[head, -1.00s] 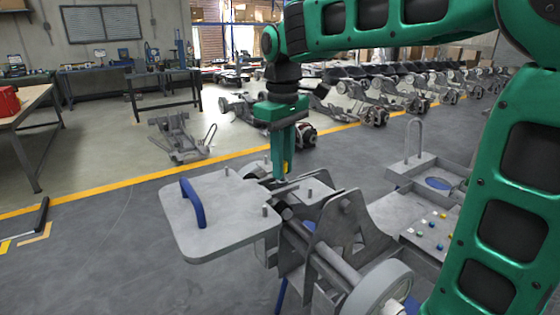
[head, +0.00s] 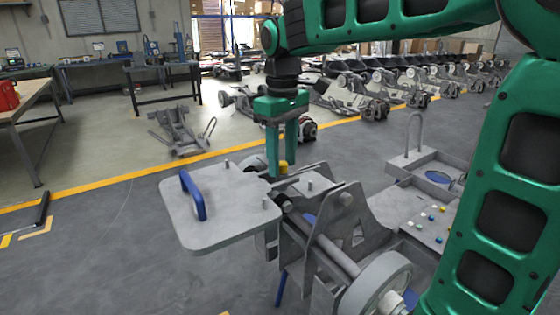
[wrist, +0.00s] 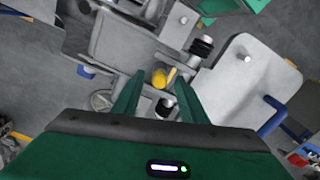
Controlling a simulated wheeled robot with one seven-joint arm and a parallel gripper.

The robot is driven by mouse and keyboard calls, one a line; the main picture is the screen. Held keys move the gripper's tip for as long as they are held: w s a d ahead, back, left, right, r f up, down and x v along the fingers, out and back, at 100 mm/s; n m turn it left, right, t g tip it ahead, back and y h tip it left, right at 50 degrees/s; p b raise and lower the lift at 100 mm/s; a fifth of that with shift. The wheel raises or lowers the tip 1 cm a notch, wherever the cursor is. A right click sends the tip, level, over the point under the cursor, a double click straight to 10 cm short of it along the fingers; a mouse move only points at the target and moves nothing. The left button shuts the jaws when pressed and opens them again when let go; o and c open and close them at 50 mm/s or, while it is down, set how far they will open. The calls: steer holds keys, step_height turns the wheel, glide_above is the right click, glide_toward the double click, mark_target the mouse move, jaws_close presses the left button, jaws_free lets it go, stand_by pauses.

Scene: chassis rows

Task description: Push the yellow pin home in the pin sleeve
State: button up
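The yellow pin (head: 283,167) shows at the chassis, behind and between my fingertips in the head view. In the wrist view its round yellow end (wrist: 159,78) lies just beyond the gap between my two green fingers, beside a thin tan piece. My gripper (head: 281,172) points down over the chassis end, next to the grey plate. In the wrist view my gripper (wrist: 158,85) has its fingers apart with no object clamped between them. I cannot clearly make out the pin sleeve or how deep the pin sits; whether a finger touches the pin is unclear.
A grey plate (head: 225,225) with a blue handle (head: 193,195) is left of my gripper. Chassis brackets (head: 345,225) and a wheel (head: 375,285) stand right. A tray with coloured pegs (head: 430,222) is farther right. Open floor lies left.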

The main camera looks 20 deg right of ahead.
step_height(320, 180, up, 10)
stand_by(0.4)
stand_by(0.4)
